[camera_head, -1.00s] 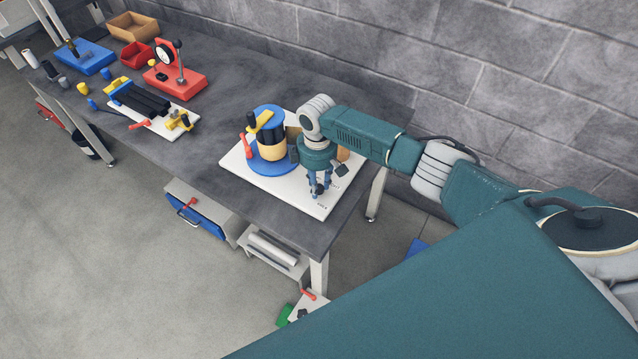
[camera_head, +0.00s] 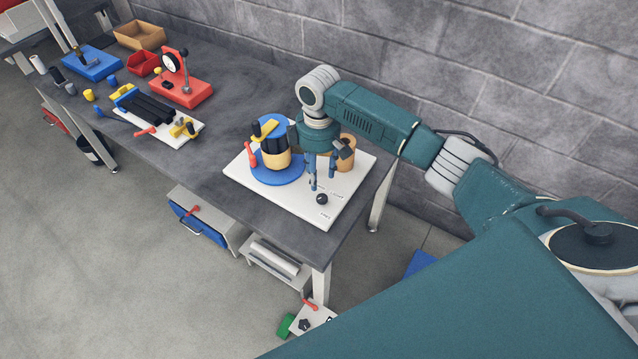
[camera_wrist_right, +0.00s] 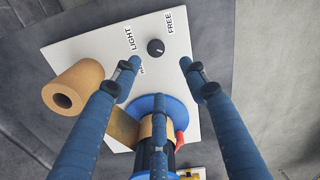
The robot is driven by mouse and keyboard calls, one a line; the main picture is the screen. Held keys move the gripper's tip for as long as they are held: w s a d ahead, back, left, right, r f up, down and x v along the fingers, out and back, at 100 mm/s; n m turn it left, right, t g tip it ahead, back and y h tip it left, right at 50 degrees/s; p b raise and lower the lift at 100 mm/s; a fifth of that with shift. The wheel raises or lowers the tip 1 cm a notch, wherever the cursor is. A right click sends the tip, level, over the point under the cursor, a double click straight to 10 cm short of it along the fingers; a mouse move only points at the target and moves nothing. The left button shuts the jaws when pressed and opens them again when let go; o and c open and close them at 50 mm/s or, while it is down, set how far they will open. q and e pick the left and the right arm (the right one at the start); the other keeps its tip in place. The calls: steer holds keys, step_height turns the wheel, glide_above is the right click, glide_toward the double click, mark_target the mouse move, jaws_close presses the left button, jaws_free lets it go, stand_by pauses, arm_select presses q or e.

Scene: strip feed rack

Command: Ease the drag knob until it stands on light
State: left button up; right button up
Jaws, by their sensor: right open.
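The drag knob (camera_head: 322,198) is a small black round knob on the white board (camera_head: 297,207). It shows in the right wrist view (camera_wrist_right: 156,47) with a short pale mark on its face, too small to read surely. The printed LIGHT label (camera_wrist_right: 128,39) is left of it and FREE (camera_wrist_right: 170,22) is to its upper right. A third label is mostly hidden by a finger. My right gripper (camera_head: 322,182) is open and empty, its blue fingers spread above the board, apart from the knob. My left gripper is out of view.
A blue-flanged reel (camera_head: 275,178) with a red lever stands on the board beside the gripper. A tan roll (camera_head: 346,158) is behind it. A black-railed fixture (camera_head: 150,107) and red gauge stand (camera_head: 187,93) are farther left. The bench front is clear.

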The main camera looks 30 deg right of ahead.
step_height(320, 180, up, 2)
steer(key=shift+r, duration=0.15)
